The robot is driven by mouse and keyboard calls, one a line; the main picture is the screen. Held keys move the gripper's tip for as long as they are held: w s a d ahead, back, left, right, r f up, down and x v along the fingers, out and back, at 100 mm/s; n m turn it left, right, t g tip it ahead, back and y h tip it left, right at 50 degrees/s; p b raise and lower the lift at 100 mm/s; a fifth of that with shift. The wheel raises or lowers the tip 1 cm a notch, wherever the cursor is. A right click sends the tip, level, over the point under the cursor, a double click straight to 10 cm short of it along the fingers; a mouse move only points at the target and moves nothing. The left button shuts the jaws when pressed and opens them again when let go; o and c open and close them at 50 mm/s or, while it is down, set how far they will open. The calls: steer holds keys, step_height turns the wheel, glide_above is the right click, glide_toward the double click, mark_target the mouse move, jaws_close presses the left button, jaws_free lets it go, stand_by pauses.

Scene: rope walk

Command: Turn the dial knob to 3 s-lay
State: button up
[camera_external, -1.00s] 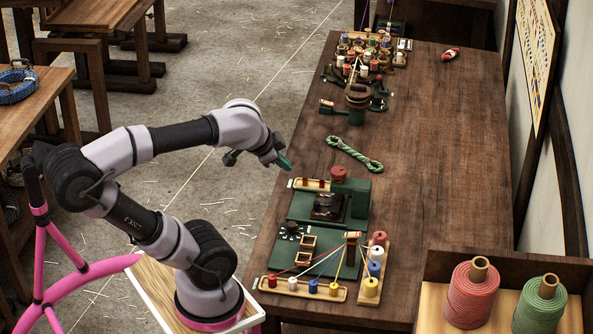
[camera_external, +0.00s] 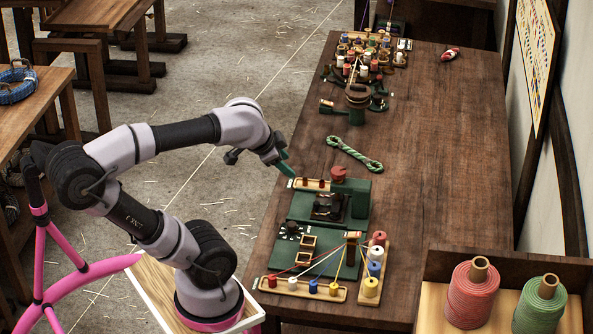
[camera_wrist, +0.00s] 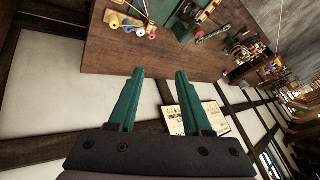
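The dial knob (camera_external: 291,231) is a small dark round knob with pale marks around it, on the front left part of the green machine (camera_external: 272,258) on the bench. Its setting is too small to read. My gripper (camera_external: 289,172) is in the air at the bench's left edge, beyond the dial and apart from it. In the wrist view, the two green fingers of my gripper (camera_wrist: 158,75) stand apart with nothing between them. The green machine shows at the top of that view (camera_wrist: 168,14); I cannot make out the dial there.
Thread spools (camera_external: 371,287) and taut coloured yarns stand at the machine's front and right. A green rope piece (camera_external: 355,154) lies behind the machine. Large red (camera_external: 470,293) and green (camera_external: 540,305) reels stand at the front right. The bench's right side (camera_external: 440,190) is clear.

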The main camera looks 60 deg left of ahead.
steer(key=shift+o, duration=0.6)
steer(key=w+a+f+g, duration=0.2)
steer(key=w+a+f, duration=0.1)
steer(key=w, duration=0.5)
steer(key=shift+w+a+f+m, duration=0.35)
steer(key=shift+a+f+m, duration=0.05)
steer(key=shift+a, duration=0.1)
steer(key=m+g+h, duration=0.2)
steer(key=g, duration=0.3)
glide_above(292, 223)
step_height(292, 223, down, 32)
step_height(292, 223, down, 11)
steer(key=shift+a+f, duration=0.1)
jaws_close()
